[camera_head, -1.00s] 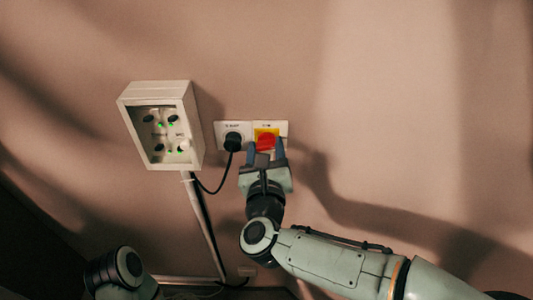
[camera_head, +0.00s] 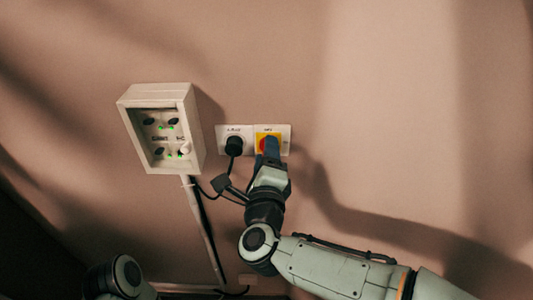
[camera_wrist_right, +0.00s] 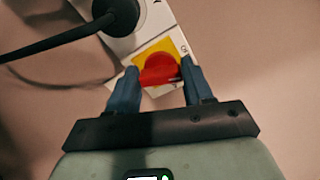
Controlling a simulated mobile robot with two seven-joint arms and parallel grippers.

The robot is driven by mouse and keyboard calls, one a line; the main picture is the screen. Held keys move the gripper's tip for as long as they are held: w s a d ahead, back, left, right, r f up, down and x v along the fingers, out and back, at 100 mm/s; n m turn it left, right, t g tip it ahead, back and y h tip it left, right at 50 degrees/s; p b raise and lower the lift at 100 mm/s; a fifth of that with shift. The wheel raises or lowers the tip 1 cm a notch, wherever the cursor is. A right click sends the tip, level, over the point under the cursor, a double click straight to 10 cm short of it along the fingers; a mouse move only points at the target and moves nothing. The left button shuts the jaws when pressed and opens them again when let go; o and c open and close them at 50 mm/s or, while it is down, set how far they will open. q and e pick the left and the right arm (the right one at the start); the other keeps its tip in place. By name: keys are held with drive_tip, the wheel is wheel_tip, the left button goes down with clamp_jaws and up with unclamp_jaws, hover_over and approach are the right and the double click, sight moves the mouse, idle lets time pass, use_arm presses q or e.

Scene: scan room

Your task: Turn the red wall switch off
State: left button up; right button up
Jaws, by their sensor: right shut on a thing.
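The red switch (camera_head: 263,146) is a rotary knob on a yellow square in a white wall plate (camera_head: 285,131). My right gripper (camera_head: 271,149) reaches up to it from below and hides much of the knob in the head view. In the right wrist view, the red knob (camera_wrist_right: 160,69) sits between the two blue fingers of my right gripper (camera_wrist_right: 160,80), which is shut on it. The yellow square and plate look tilted relative to the fingers there. My left arm shows only in part at the lower left, its gripper out of view.
A white socket plate with a black plug (camera_head: 234,146) adjoins the switch plate on the left. Its cable hangs close to my right wrist. A white box (camera_head: 188,100) with dark knobs and green lights is further left, above a conduit (camera_head: 203,225). The wall at right is clear.

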drive_tip(key=n+p, duration=0.1)
drive_tip(key=n, duration=0.3)
drive_tip(key=shift+f, duration=0.1)
idle(0.7)
drive_tip(key=o, duration=1)
drive_tip(key=shift+o, duration=0.2)
drive_tip(key=shift+s, duration=0.1)
drive_tip(key=s+b, duration=0.1)
drive_tip(key=s, duration=1.2)
drive_tip(key=shift+s, duration=0.15)
